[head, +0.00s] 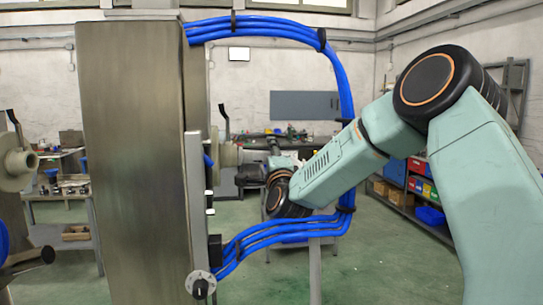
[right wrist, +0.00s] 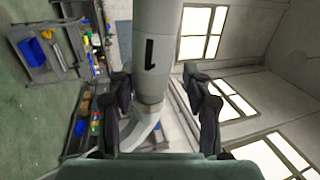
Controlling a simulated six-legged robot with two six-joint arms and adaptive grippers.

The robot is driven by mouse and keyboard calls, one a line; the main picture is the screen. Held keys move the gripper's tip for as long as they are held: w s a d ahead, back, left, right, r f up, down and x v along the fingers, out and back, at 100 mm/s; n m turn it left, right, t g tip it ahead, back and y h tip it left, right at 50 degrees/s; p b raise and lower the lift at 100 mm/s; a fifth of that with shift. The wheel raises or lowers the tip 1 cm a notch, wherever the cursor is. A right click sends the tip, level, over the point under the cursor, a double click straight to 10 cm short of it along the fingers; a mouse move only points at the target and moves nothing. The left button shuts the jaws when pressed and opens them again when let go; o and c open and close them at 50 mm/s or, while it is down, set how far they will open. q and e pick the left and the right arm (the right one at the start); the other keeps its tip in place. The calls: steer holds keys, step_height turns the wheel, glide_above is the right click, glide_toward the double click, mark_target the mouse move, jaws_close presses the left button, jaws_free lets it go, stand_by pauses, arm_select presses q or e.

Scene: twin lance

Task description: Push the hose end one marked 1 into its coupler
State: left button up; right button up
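In the right wrist view, a pale grey cylinder (right wrist: 157,25) with a black mark 1 runs between the fingers of my right gripper (right wrist: 162,100). The fingers stand on both sides of it. A gap shows on the right side; contact on the left side I cannot tell. A pale curved hose shows below it. In the head view my right gripper (head: 275,160) is small, partly hidden by its wrist, at the right of a beige round fitting (head: 228,154) beside the steel panel. Whether this fitting is the coupler I cannot tell. My left gripper is not in view.
A tall steel panel (head: 130,150) fills the left middle. Blue hoses (head: 345,90) arch over and below my right forearm. Another beige fitting (head: 17,164) stands at the far left. Shelves with bins (head: 420,185) and a workbench stand behind.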

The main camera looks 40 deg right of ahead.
steer(key=shift+o, duration=0.2)
steer(key=v, duration=1.2)
steer(key=shift+s, duration=0.1)
